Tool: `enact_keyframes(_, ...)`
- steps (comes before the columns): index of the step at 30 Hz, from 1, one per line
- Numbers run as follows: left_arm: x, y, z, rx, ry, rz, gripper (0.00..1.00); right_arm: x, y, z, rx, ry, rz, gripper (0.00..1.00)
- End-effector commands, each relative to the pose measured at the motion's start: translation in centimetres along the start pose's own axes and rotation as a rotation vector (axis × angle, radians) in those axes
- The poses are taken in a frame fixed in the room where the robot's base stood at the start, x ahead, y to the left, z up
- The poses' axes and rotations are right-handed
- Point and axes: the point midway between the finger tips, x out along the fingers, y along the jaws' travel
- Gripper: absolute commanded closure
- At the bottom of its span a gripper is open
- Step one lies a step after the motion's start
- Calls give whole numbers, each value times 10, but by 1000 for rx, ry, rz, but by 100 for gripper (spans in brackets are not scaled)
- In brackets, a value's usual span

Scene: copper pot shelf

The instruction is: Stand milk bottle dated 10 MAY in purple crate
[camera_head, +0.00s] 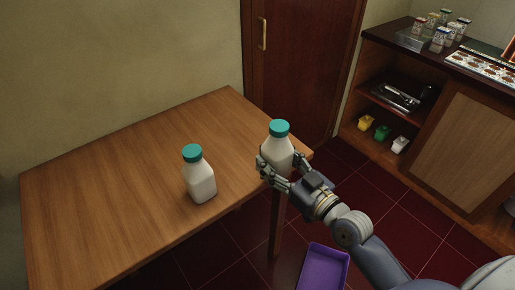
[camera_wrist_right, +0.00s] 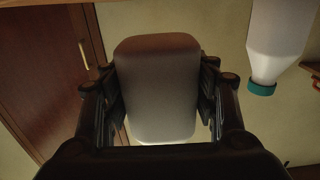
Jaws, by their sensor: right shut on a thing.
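My right gripper (camera_head: 279,174) is shut on a white milk bottle (camera_head: 279,146) with a teal cap, at the right end of the table. The bottle is upright; I cannot tell whether its base is clear of the tabletop. In the right wrist view the held bottle (camera_wrist_right: 158,90) fills the space between the fingers. A second white bottle (camera_head: 200,181) with a teal cap stands on the table to the left. It also shows in the right wrist view (camera_wrist_right: 280,40). No date is readable on either. The purple crate (camera_head: 326,268) is low at the bottom, partly cut off, and looks empty. My left gripper is not in view.
The wooden table (camera_head: 110,170) is otherwise clear. A dark door (camera_head: 300,65) is behind it. A shelf unit (camera_head: 450,140) at the right holds jars (camera_head: 440,38), a tray and small coloured containers (camera_head: 382,132). Dark red floor tiles lie between.

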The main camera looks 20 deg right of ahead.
Motion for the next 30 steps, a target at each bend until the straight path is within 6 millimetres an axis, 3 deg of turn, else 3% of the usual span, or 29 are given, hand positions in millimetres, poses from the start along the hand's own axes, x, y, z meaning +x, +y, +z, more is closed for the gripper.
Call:
enact_keyframes(7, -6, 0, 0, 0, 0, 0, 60, 53, 6, 1, 1, 7, 1, 87)
enact_keyframes(19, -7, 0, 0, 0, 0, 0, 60, 94, 10, 7, 1, 6, 0, 87)
enact_keyframes(21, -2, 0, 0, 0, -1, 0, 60, 91, 10, 25, -2, -1, -3, 87)
enact_keyframes(24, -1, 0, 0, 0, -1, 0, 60, 91, 10, 35, -2, 2, -1, 87)
enact_keyframes(30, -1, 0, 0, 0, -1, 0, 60, 90, 11, 37, 0, 5, 1, 87)
